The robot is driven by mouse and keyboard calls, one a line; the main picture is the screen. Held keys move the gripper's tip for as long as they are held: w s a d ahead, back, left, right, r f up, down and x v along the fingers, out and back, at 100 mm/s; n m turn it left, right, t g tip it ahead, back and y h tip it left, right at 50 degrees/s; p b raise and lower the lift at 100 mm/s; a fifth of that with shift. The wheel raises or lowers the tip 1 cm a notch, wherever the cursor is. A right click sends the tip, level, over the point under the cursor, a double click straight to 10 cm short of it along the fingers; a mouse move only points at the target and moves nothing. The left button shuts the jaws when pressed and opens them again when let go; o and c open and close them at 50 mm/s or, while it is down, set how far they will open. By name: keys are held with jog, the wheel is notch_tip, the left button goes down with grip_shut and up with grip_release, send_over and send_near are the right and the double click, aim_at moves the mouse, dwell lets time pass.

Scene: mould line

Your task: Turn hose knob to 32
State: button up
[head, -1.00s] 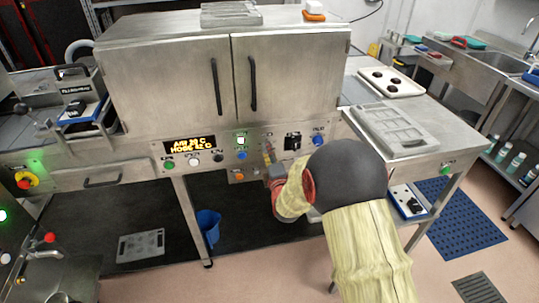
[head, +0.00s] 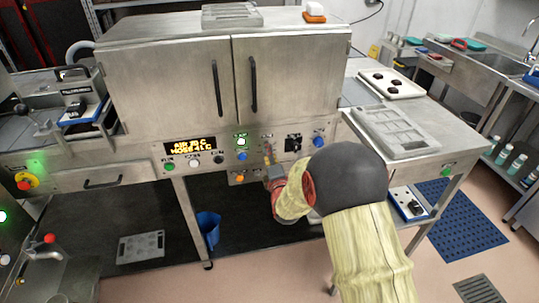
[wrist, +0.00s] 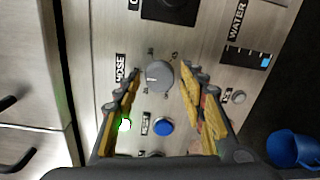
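The hose knob (wrist: 159,76) is a round grey dial on the steel panel, with the HOSE label beside it and small scale marks around it. In the wrist view my gripper (wrist: 161,71) is open, with one yellow-padded finger on each side of the knob and a gap to each. I cannot tell how deep the fingertips reach. In the head view my gripper (head: 268,158) is at the panel and hides the knob. The display (head: 190,145) shows amber text; its lower line seems to read HOSE 41 C.
A blue button (wrist: 163,126) and a lit white-green button (wrist: 124,125) are close to the fingers. A black switch (head: 293,142) is right of my gripper. A blue bucket (head: 208,224) stands below the panel. Cabinet doors with black handles are above.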

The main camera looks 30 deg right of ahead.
jog(key=shift+o, duration=0.4)
jog(key=shift+s, duration=0.1)
jog(key=v, duration=1.1)
jog(key=shift+s, duration=0.4)
jog(key=shift+a, duration=0.1)
